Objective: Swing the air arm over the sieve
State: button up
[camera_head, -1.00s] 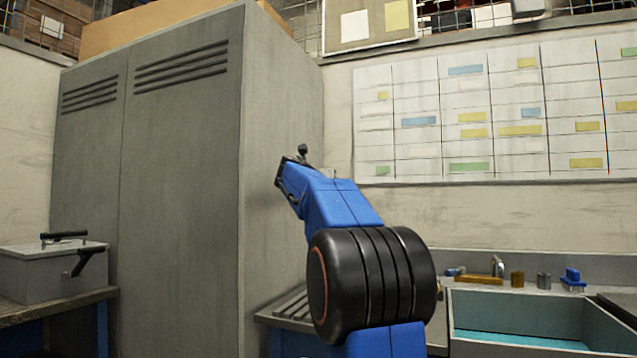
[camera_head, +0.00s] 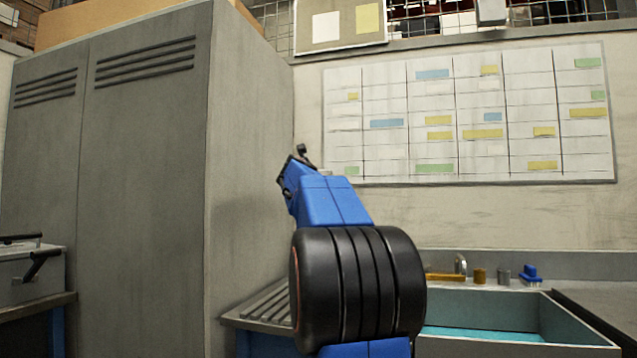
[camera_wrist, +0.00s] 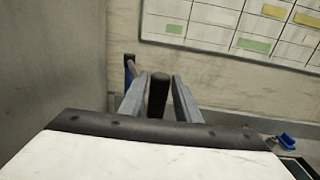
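My gripper (camera_wrist: 157,98) is raised in front of the tall cabinet and the wall. In the wrist view its two grey fingers stand apart, with a dark upright post between them (camera_wrist: 158,94). I cannot tell whether the fingers touch the post or what it belongs to. A small blue piece with a pale bar (camera_wrist: 130,70) shows just behind the left finger; I cannot tell what it is. In the head view my gripper's end is small and mostly hidden by my blue arm. I cannot identify the air arm or the sieve in either view.
A tall grey cabinet (camera_head: 140,190) stands at left. A sink basin (camera_head: 500,325) with a ribbed drainboard (camera_head: 262,304) is at lower right. A blue object (camera_head: 530,273) and small cups stand behind the basin. A chart (camera_head: 470,120) hangs on the wall. A grey box (camera_head: 25,265) is at far left.

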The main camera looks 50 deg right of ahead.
jog(key=shift+o, duration=0.5)
jog(key=shift+a, duration=0.25)
jog(key=v, duration=1.7)
jog(key=shift+s, duration=0.1)
